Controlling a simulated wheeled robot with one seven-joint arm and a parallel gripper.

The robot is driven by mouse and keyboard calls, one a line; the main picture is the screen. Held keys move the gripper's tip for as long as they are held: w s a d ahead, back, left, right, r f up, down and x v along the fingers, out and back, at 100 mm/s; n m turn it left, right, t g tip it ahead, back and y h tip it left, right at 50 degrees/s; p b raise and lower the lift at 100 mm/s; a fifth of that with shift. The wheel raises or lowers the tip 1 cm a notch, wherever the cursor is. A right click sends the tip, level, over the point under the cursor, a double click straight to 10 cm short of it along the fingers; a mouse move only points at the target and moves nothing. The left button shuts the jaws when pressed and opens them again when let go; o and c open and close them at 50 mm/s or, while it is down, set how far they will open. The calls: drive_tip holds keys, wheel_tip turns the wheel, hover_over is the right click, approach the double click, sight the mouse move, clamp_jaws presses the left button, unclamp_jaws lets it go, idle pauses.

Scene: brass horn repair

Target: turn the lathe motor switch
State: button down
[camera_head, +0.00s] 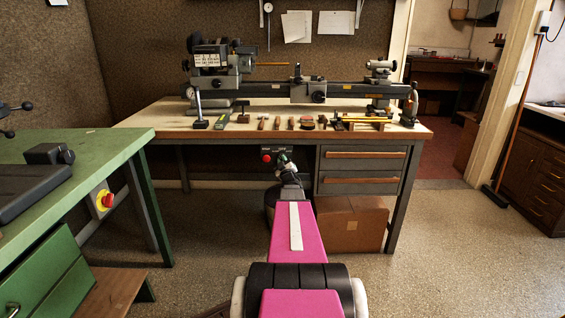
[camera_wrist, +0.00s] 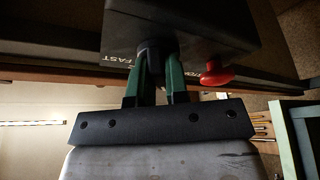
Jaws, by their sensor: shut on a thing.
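The lathe motor switch box (camera_head: 300,150) is a small dark box under the front edge of the lathe bench, with a red button (camera_head: 266,157) on its left. In the wrist view the dark box (camera_wrist: 205,30) fills the upper middle, with the red button (camera_wrist: 215,75) at its right and "FAST" lettering at its left. My gripper (camera_wrist: 158,62) has its green fingers shut on the dark switch knob (camera_wrist: 151,48), one on each side. In the head view my gripper (camera_head: 284,160) is at the box, and my forearm hides part of the area below. The knob's pointing direction is unclear.
The wooden lathe bench (camera_head: 140,121) carries the lathe (camera_head: 335,88) and several hand tools. Drawers (camera_head: 360,172) and a cardboard box (camera_head: 350,222) stand right of my arm. A green bench (camera_head: 60,147) with a red-and-yellow switch (camera_head: 104,200) is at left.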

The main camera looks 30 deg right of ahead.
drive_tip(key=shift+n, duration=0.5)
drive_tip(key=c, duration=1.1)
unclamp_jaws()
drive_tip(key=shift+s, duration=0.1)
drive_tip(key=v, duration=1)
drive_tip(key=shift+s, duration=0.4)
